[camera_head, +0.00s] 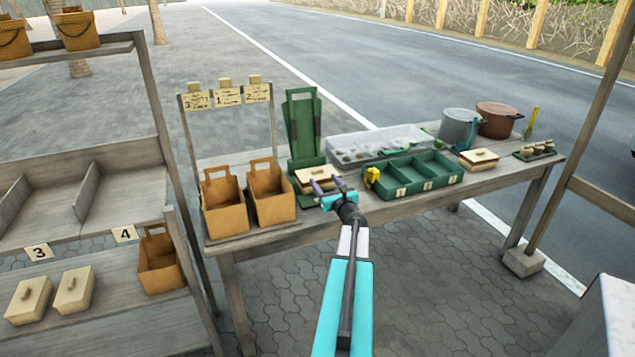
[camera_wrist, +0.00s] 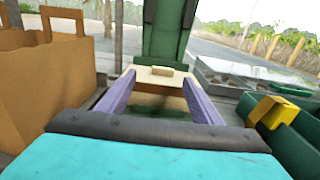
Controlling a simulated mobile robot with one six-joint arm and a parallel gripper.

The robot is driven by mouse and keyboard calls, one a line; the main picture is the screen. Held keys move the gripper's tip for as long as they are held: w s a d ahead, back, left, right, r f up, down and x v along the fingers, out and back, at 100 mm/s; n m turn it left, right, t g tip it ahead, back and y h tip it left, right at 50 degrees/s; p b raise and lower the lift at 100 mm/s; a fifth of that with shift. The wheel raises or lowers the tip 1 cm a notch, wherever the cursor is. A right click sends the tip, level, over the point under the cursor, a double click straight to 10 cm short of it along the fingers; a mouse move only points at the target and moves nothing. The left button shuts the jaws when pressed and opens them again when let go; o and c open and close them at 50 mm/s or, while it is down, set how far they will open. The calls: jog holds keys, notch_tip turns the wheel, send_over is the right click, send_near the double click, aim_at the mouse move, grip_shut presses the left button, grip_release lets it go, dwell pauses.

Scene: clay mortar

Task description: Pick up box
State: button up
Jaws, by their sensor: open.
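In the wrist view the box (camera_wrist: 158,88) shows straight ahead, between my two purple fingers. My gripper (camera_head: 326,186) is open at the near side of the box, its fingers reaching toward the box's left and right sides. I cannot tell whether they touch it. A second cream box (camera_head: 479,158) lies further right on the table. Two more cream boxes (camera_head: 29,300) (camera_head: 73,291) sit on the lower shelf at left.
Brown bags (camera_head: 224,205) (camera_head: 271,195) stand left of my gripper. The green stand (camera_head: 303,130) rises behind the box. A green divided tray (camera_head: 415,188) with a yellow item (camera_head: 372,176) is close on the right. Pots (camera_head: 461,128) stand farther right.

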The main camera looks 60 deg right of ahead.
aim_at(318, 174)
jog(key=shift+s+d, duration=0.15)
jog(key=shift+d, duration=0.05)
jog(key=shift+d, duration=0.15)
jog(key=shift+p+x, duration=0.3)
jog(key=shift+x, duration=0.8)
jog(key=shift+p+x, duration=0.65)
jog(key=shift+x, duration=2.35)
jog(key=shift+p+x, duration=1.1)
jog(key=shift+x, duration=1.5)
jog(key=shift+f, duration=0.15)
grip_shut()
